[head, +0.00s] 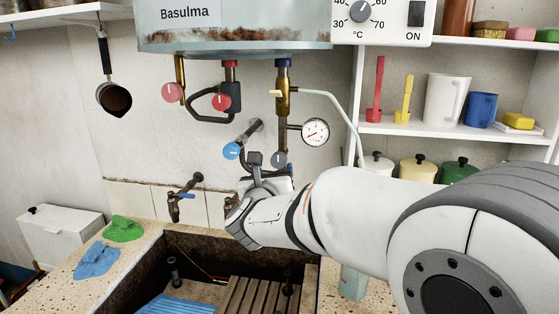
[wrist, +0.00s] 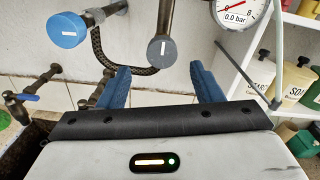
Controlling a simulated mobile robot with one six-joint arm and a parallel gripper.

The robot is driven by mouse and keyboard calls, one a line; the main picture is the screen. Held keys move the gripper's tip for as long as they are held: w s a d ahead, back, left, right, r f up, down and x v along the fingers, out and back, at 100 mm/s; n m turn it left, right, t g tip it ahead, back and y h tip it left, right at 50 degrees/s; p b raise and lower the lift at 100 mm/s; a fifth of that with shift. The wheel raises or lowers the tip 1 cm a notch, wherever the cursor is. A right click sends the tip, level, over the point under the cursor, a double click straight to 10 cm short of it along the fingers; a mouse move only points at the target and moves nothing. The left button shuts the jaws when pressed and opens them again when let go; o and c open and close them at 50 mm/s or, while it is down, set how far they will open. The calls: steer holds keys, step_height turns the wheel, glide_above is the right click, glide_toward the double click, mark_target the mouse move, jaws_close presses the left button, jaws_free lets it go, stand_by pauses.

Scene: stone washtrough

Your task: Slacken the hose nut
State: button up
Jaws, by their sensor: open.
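A grey round fitting (wrist: 162,50) with a white mark faces me in the wrist view, at the bottom of the pipe under the boiler; it also shows in the head view (head: 279,160). A dark braided hose (wrist: 108,60) curves from beside it up to the wall pipe on the left. I take this grey fitting as the hose nut, but cannot be certain. My gripper (wrist: 160,84) is open and empty, its blue fingers apart on either side below the fitting in the picture. In the head view my gripper (head: 264,174) is partly hidden by my wrist.
A blue knob (wrist: 67,29) sits left of the fitting. A pressure gauge (wrist: 236,12) reading 0.0 bar is to the right. The boiler (head: 235,28) hangs above, with red knobs (head: 172,92). A tap (head: 180,196) and stone trough (head: 150,262) lie below. Shelves (head: 440,129) stand right.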

mark_target(278, 162)
steer(key=shift+m, duration=0.4)
steer(key=w, duration=0.2)
steer(key=w+d+p, duration=0.1)
steer(key=w, duration=0.2)
steer(key=w+p, duration=0.1)
steer(key=w, duration=0.1)
steer(key=shift+w+d+r, duration=0.1)
steer(key=shift+w+d, duration=0.15)
steer(key=shift+w, duration=0.1)
steer(key=shift+c, duration=0.5)
steer(key=c, duration=0.9)
